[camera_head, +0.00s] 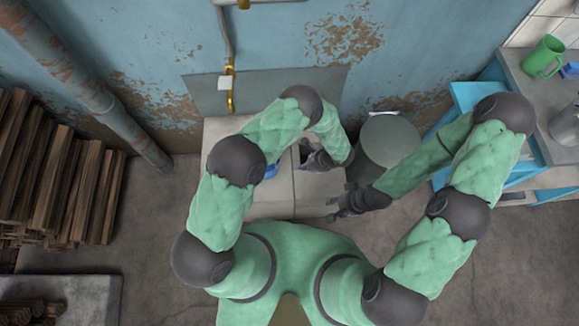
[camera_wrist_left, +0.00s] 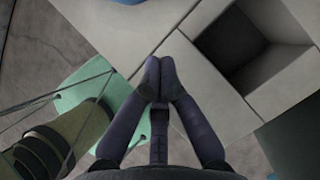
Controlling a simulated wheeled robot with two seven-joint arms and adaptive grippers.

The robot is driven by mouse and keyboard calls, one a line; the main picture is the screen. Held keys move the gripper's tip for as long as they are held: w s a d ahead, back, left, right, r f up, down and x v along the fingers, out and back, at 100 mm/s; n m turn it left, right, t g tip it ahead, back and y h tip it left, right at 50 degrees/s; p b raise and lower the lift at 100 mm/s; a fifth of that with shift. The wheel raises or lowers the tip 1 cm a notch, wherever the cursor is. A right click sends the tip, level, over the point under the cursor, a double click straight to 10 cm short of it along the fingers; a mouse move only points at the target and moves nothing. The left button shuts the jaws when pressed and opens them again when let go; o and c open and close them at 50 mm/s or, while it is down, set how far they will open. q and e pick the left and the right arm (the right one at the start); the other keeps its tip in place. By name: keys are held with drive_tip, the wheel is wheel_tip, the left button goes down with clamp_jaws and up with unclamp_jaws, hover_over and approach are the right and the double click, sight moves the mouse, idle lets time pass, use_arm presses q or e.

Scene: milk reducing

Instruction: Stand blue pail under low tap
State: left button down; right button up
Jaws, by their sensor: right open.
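A small part of the blue pail (camera_head: 271,171) shows beside my left forearm on the pale stone block; the arm hides most of it. A blue edge at the top of the left wrist view (camera_wrist_left: 130,1) appears to be the same pail. The low brass tap (camera_head: 230,98) is on the wall pipe behind the block. My left gripper (camera_head: 311,155) is over the block, right of the pail. Its fingers meet in the left wrist view (camera_wrist_left: 160,68) with nothing visible between them. My right gripper (camera_head: 342,206) is open and empty near the block's right front.
The pale block (camera_head: 270,205) has a square dark opening (camera_wrist_left: 245,45). A grey-green drum (camera_head: 390,139) stands right of it. A second brass fitting (camera_head: 243,4) is higher up. Firewood (camera_head: 60,185) is stacked left. A bench at right holds a green mug (camera_head: 541,58).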

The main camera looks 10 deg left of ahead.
use_arm(q)
drive_tip(key=b+x, duration=0.3)
drive_tip(key=x, duration=0.6)
drive_tip(key=shift+s+f, duration=0.1)
drive_tip(key=shift+s, duration=0.05)
drive_tip(key=a, duration=0.2)
drive_tip(key=a+b, duration=0.1)
drive_tip(key=shift+w+f, duration=0.2)
drive_tip(key=shift+w, duration=0.05)
drive_tip(key=shift+a, duration=0.6)
drive_tip(key=a, duration=0.2)
drive_tip(key=a+b, duration=0.1)
drive_tip(key=a, duration=0.2)
drive_tip(key=w+a+b, duration=0.1)
drive_tip(key=a, duration=0.1)
drive_tip(key=shift+a, duration=0.2)
drive_tip(key=shift+d, duration=0.1)
